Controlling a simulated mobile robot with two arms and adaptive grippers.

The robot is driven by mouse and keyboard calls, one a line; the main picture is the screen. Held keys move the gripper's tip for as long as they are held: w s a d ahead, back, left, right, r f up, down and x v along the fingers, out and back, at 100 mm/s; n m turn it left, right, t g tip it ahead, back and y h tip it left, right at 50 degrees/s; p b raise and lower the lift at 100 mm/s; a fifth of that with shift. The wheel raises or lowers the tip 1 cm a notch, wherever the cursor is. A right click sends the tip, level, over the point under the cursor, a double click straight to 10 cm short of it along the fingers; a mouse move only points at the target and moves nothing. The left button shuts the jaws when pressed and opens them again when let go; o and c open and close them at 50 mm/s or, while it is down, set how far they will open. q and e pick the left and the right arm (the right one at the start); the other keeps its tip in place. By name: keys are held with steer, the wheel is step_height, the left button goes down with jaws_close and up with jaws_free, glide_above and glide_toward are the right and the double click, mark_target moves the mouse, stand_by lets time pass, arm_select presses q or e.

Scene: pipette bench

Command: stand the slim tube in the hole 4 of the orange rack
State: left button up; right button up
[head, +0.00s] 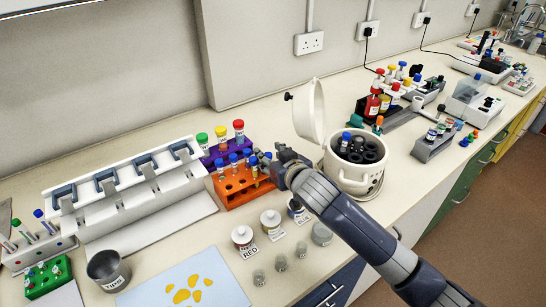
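The orange rack (236,199) stands on the bench near the middle of the head view, with several blue-capped tubes upright in it. A slim tube with a yellowish body (255,173) is at the rack's right end, close to my fingertips. I cannot tell whether it is seated in a hole or held just above one. My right gripper (266,164) reaches in from the right, at the rack's right end. Its fingers are small and partly overlap the tubes, so their grip is unclear. The hole numbers cannot be read. My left gripper is out of view.
A purple rack (214,159) with larger capped tubes stands right behind the orange one. A white centrifuge (345,179) with its lid up is to the right. Labelled jars (242,237) stand in front. A white pipette stand (132,205) is at the left.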

steer(key=v, duration=1.2)
steer(key=shift+f, duration=0.1)
